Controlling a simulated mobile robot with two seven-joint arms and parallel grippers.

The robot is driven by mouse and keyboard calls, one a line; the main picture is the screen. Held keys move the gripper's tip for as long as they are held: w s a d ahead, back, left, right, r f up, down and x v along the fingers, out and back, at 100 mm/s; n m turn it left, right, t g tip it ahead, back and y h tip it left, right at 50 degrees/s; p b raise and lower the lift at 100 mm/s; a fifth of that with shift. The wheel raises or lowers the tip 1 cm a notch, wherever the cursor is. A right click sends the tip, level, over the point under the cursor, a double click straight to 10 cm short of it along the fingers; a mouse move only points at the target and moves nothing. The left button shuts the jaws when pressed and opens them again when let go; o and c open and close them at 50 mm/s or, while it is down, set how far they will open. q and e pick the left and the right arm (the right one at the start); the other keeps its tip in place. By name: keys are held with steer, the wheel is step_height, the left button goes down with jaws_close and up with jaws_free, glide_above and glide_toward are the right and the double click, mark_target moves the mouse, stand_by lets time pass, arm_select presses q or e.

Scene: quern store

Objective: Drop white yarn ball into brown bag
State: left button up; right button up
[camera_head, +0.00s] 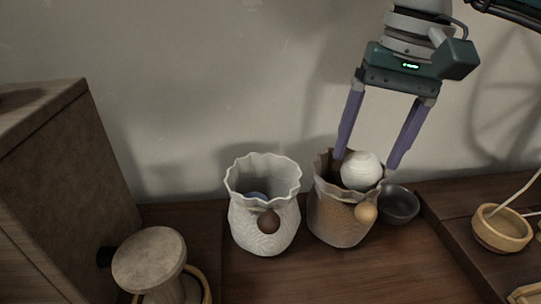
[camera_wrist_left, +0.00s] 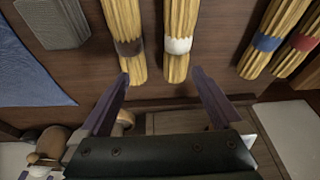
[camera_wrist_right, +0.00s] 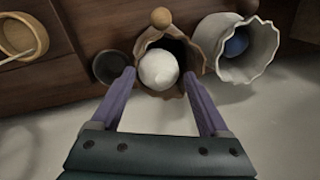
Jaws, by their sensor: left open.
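The white yarn ball (camera_head: 361,170) is at the mouth of the brown bag (camera_head: 335,221), with its upper part showing above the front rim. In the right wrist view the ball (camera_wrist_right: 158,70) lies within the bag's opening (camera_wrist_right: 146,38). I cannot tell what it rests on. My right gripper (camera_head: 367,162) points down over the bag, its fingers spread on either side of the ball. The right wrist view shows gaps between the ball and both fingertips. My left gripper (camera_wrist_left: 160,76) is open and empty, away from the bags, and shows only in its own wrist view.
A white bag (camera_head: 264,222) holding a blue ball (camera_wrist_right: 236,43) stands left of the brown bag. A dark bowl (camera_head: 399,205) sits close on its right. A wooden stool-like object (camera_head: 149,260) is at left. Banded bundles (camera_wrist_left: 180,35) lie near my left gripper.

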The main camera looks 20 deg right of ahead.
steer(key=shift+o, duration=1.4)
arm_select(q)
steer(key=shift+r+p, duration=0.8)
steer(key=shift+p, duration=0.05)
arm_select(e)
step_height(320, 180, up, 10)
steer(key=d, duration=0.1)
steer(key=shift+s, duration=0.3)
steer(key=shift+d+f, duration=0.1)
